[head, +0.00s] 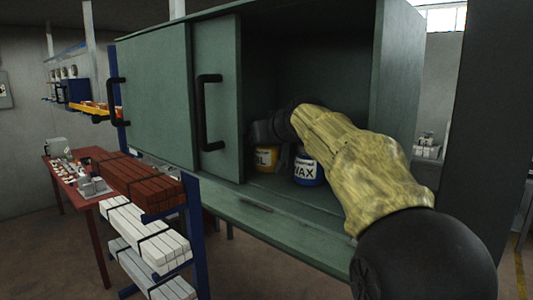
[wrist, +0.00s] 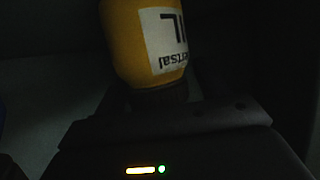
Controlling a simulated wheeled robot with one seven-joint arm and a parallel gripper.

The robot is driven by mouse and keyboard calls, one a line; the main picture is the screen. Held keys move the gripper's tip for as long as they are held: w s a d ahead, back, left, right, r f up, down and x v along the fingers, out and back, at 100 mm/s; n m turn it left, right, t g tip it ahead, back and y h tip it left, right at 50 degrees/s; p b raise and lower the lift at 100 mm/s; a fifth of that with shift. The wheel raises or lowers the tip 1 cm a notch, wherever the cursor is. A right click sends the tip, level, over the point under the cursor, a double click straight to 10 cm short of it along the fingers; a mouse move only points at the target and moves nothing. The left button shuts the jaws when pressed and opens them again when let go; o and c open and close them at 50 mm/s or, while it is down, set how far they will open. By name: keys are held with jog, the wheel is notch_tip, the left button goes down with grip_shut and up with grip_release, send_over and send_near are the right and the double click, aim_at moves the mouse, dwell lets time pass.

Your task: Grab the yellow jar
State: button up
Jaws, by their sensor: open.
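The yellow jar (head: 267,159) stands inside the green cabinet, left of a blue jar, and is partly hidden in the head view. My gripper (head: 263,131) is inside the cabinet, dark and hard to make out, just above or close to the top of the yellow jar. In the wrist view the yellow jar (wrist: 148,45) fills the top centre, its white label upside down. Its dark lid end points at my gripper's dark body (wrist: 165,125). The gripper is open; its fingers are too dark to tell whether they are around the jar or touch it.
The blue jar labelled WAX (head: 308,170) stands close to the right of the yellow one. The green cabinet (head: 155,90) has doors with black handles at the left and a side panel at the right. A rack of bundled bars (head: 150,235) stands at the lower left.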

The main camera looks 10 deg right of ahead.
jog(key=c, duration=1.2)
jog(key=shift+r, duration=0.1)
notch_tip(320, 180, up, 10)
jog(key=shift+f+p, duration=0.1)
jog(key=shift+p, duration=0.55)
